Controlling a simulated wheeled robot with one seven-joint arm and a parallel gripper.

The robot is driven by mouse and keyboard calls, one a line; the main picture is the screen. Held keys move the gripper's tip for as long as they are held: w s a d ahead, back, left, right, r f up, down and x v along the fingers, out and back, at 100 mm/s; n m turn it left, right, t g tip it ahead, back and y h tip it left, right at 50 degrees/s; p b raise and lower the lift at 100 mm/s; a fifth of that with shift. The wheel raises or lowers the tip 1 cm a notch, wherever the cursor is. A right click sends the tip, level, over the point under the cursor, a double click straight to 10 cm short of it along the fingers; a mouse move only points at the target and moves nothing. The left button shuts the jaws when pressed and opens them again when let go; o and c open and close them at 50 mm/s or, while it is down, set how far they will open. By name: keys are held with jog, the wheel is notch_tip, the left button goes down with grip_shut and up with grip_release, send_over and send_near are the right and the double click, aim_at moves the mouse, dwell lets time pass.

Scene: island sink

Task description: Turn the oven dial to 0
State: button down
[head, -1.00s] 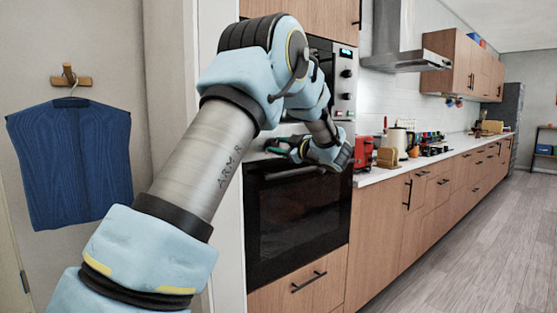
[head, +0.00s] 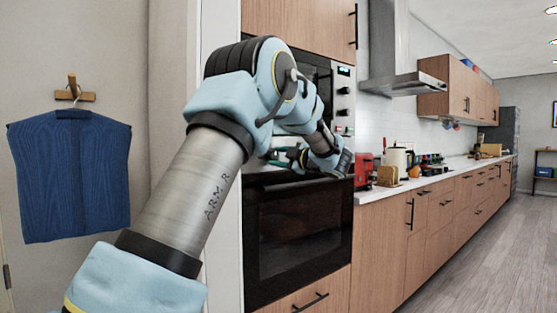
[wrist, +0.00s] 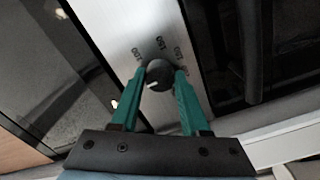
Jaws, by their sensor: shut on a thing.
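In the wrist view, the dial (wrist: 158,73) is a small dark round knob with a white pointer mark. It sits on a silver panel (wrist: 130,32) with printed numbers, of which 100 and 150 can be made out. My gripper (wrist: 160,80) has two teal fingers, one on each side of the dial, closed on it. The pointer mark is toward the lower side of the knob as pictured. In the head view, my gripper (head: 290,155) is at the oven (head: 300,225), near the strip above its dark door. My arm hides the dial there.
A second panel with dark knobs (head: 343,91) and a lit display is higher up, right of my arm. The countertop (head: 400,183) at right holds a red appliance (head: 363,171) and other items. A blue vest (head: 72,172) hangs on the left wall. The floor at right is clear.

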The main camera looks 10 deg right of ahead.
jog(key=shift+c, duration=2)
grip_release()
jog(key=shift+s, duration=0.1)
jog(key=b+v, duration=0.1)
jog(key=v, duration=0.9)
jog(key=shift+s+d, duration=0.2)
jog(key=shift+s, duration=0.05)
